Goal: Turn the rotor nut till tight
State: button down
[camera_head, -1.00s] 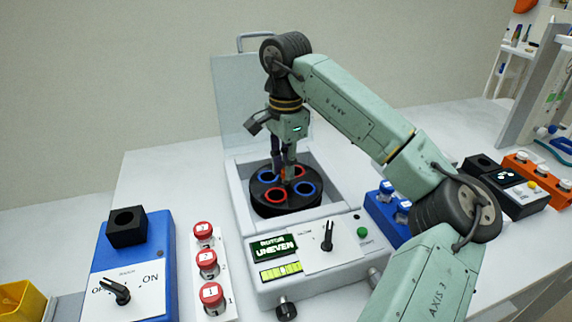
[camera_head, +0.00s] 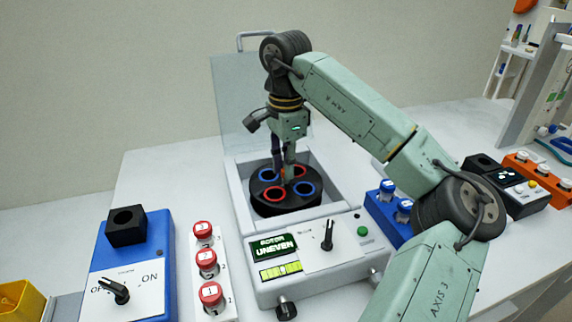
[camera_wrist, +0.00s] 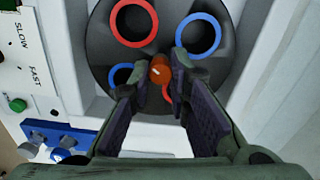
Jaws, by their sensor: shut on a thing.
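The rotor nut (camera_wrist: 160,71) is a small orange knob with a white mark at the centre of the black rotor (camera_wrist: 100,45). In the wrist view my gripper (camera_wrist: 161,78) has its fingertips closed on the nut from both sides. In the head view my gripper (camera_head: 284,176) points down into the open centrifuge (camera_head: 237,212), and its fingers hide most of the nut. The rotor (camera_head: 262,204) has red-ringed and blue-ringed holes, which look empty. The display (camera_head: 273,246) reads "ROTOR UNEVEN".
The centrifuge's clear lid (camera_head: 235,100) stands open behind the rotor. Red-capped tubes (camera_head: 207,262) stand in a rack at left, and blue-capped tubes (camera_head: 388,190) in a blue rack at right. A blue device (camera_head: 160,240) with an ON knob is at far left. The bowl walls lie close around my gripper.

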jog(key=m+b, duration=0.1)
jog(key=m, duration=0.2)
jog(key=shift+w+m+b, duration=0.1)
jog(key=shift+m+b, duration=0.65)
jog(key=shift+m, duration=1.25)
jog(key=shift+r+m+b, duration=0.1)
jog(key=shift+m+b, duration=0.55)
jog(key=shift+m, duration=2.95)
jog(key=shift+m+b, duration=0.8)
jog(key=shift+m, duration=2.7)
jog(key=shift+m+b, duration=0.4)
jog(key=shift+m, duration=1.7)
jog(key=shift+m+b, duration=0.3)
jog(key=shift+m, duration=1.3)
